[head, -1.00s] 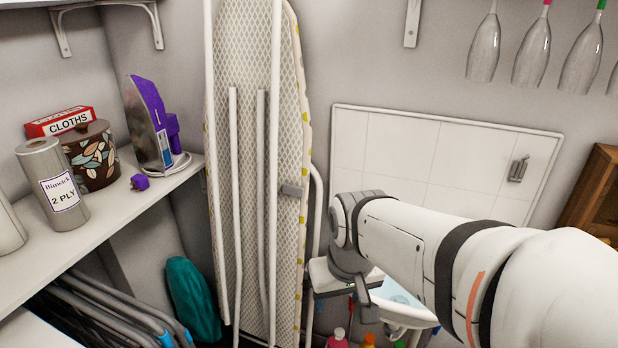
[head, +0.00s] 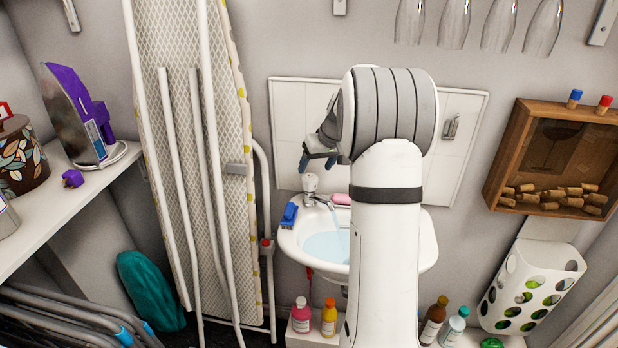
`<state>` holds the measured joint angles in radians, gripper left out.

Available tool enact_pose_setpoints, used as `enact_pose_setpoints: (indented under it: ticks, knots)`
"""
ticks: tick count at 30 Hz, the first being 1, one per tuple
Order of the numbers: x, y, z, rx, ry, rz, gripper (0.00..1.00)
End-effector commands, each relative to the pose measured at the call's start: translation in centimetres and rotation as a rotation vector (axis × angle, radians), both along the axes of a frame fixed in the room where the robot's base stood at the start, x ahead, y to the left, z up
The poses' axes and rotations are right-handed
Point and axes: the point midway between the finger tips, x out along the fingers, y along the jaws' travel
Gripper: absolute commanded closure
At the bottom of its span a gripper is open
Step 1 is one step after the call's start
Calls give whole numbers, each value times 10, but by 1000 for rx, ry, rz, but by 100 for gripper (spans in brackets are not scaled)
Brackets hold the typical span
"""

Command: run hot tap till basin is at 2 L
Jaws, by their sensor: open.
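The white wall basin (head: 290,243) stands ahead of me in the head view, with pale blue water (head: 325,246) in it. A chrome tap (head: 316,196) sits at its back left, with a whitish knob (head: 310,181) on top. A stream of water (head: 338,232) runs from its spout into the basin. My gripper (head: 306,165) is open just above the tap knob, apart from it as far as I can tell. My arm hides the right part of the basin and whatever tap may be there. No level mark is readable.
A blue brush (head: 289,215) and pink soap (head: 342,199) lie on the basin rim. A folded ironing board (head: 205,150) leans at the left. Bottles (head: 301,315) stand below the basin. A wooden cork box (head: 555,165) hangs at the right.

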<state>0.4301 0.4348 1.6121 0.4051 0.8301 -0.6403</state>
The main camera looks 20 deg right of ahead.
Motion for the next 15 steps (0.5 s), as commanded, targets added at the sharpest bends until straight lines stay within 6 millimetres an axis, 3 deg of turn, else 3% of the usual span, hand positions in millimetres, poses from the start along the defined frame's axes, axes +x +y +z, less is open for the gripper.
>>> enact_pose_setpoints:
  ticks: [9,15]
  knots:
    - [19,9,-47,2,4,0,34]
    - [24,11,-60,1,3,2,34]
